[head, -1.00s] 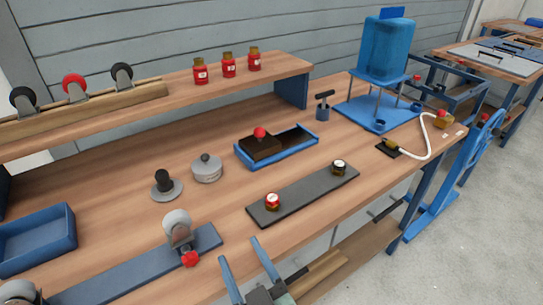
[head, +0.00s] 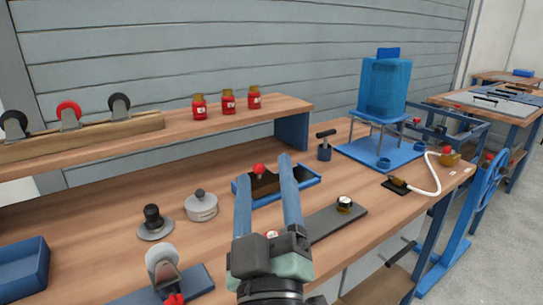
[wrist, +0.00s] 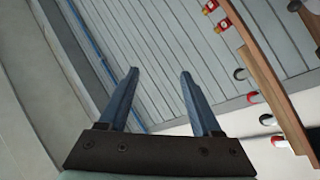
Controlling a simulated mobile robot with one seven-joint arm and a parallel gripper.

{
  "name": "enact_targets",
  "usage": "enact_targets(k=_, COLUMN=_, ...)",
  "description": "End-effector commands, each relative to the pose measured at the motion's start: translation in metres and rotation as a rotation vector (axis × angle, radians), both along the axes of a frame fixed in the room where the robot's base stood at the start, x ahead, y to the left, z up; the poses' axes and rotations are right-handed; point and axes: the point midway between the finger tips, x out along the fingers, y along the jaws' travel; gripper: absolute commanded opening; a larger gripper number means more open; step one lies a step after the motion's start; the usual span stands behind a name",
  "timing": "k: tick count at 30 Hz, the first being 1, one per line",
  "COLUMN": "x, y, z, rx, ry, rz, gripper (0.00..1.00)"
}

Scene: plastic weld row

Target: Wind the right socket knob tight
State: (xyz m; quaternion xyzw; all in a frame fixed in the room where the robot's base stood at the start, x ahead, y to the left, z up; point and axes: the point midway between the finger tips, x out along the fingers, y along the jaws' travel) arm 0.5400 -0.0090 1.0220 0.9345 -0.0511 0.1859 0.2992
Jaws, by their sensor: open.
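A long dark grey plate (head: 325,222) lies on the bench and carries two small round knobs. The right knob (head: 344,203) has a pale top and a dark, brassy body. The left knob (head: 272,234) is mostly hidden behind my gripper; only a bit of its red and white top shows. My gripper (head: 265,168) is open and empty, its two blue fingers apart, left of the right knob in the head view. In the wrist view, the open fingers (wrist: 158,74) point toward the wall, with neither plate knob visible.
A blue tray (head: 308,182) with a red-knobbed dark block sits behind my fingers. A grey lidded pot (head: 201,206) and a black-knobbed disc (head: 154,222) stand left. A shelf (head: 180,115) holds red jars (head: 228,101). A blue tank stand (head: 385,90) is at right.

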Motion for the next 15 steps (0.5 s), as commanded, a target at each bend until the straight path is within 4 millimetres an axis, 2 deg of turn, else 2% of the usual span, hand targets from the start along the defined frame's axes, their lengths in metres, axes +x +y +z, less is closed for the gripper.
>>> enact_targets(k=9, x=-0.026, y=-0.004, z=0.053, rx=-0.026, ry=-0.204, rz=-0.092, gripper=0.66)
enact_targets(k=15, x=-0.040, y=-0.006, z=0.073, rx=-0.032, ry=-0.283, rz=-0.126, gripper=0.66)
